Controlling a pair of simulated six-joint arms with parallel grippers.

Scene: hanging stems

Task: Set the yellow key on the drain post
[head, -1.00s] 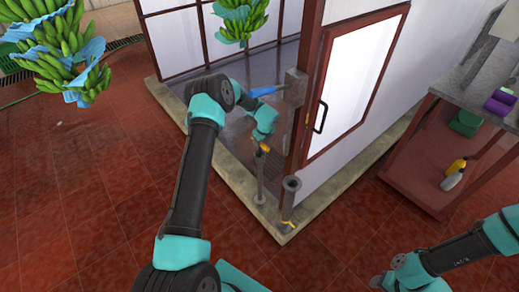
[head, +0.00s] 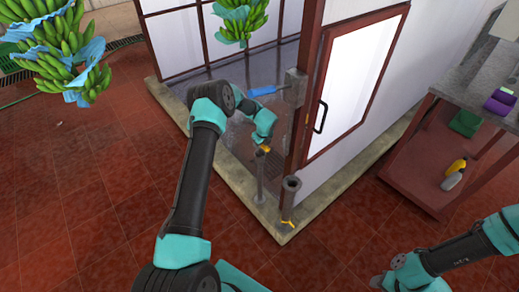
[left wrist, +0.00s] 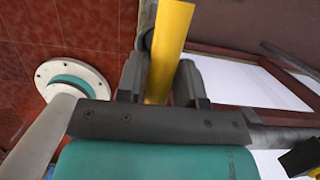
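My left gripper (head: 264,143) is low beside the glass-walled room's corner, over its kerb. In the left wrist view its two fingers (left wrist: 163,82) are shut on the yellow key (left wrist: 169,45), a flat yellow bar running up out of the picture. In the head view only a small part of the key (head: 265,149) shows, close to the top of a grey upright post (head: 260,178). I cannot tell whether they touch. A second grey post (head: 291,200) with an open round top stands to its right. My right gripper (head: 378,282) is at the bottom edge, its fingers unclear.
A small yellow fitting (head: 287,224) is at the foot of the second post. A blue-handled tool (head: 262,91) is behind my left wrist. Banana bunches (head: 55,50) hang at upper left. A shelf table (head: 425,180) with bottles stands right. Red floor is open.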

